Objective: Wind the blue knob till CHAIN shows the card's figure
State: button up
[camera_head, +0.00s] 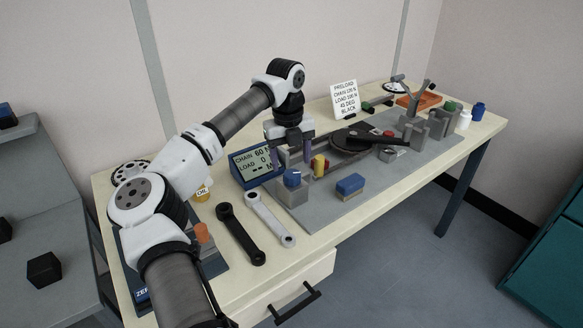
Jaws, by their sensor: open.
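The blue knob (292,178) stands at the near left end of the grey plate. My gripper (292,160) points down above the knob with its two fingers apart, empty. Any gap between fingertips and knob is hard to judge. The blue display box (257,165) left of the gripper reads CHAIN 60 and LOAD 0; its right edge is partly hidden by my gripper. The white card (345,100) at the back is headed PRELOAD and lists CHAIN, LOAD, 45 DEG and BLACK. Its CHAIN figure looks like 120 N, but is too small to be sure.
A yellow-and-red part (320,166) stands close right of my gripper. A blue block (350,185) lies on the plate's front. A black wrench (240,234) and a grey wrench (270,218) lie in front of the display. Grey fixtures (415,132) stand farther right.

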aim_at(292, 173)
jog(key=shift+d+f, duration=0.15)
jog(key=shift+f, duration=2)
jog(key=shift+c, duration=0.3)
jog(key=c, duration=0.9)
jog(key=shift+m, duration=0.3)
jog(key=m, duration=0.4)
jog(key=shift+w+r, duration=0.1)
jog(key=shift+m, duration=2.5)
jog(key=shift+w, duration=0.1)
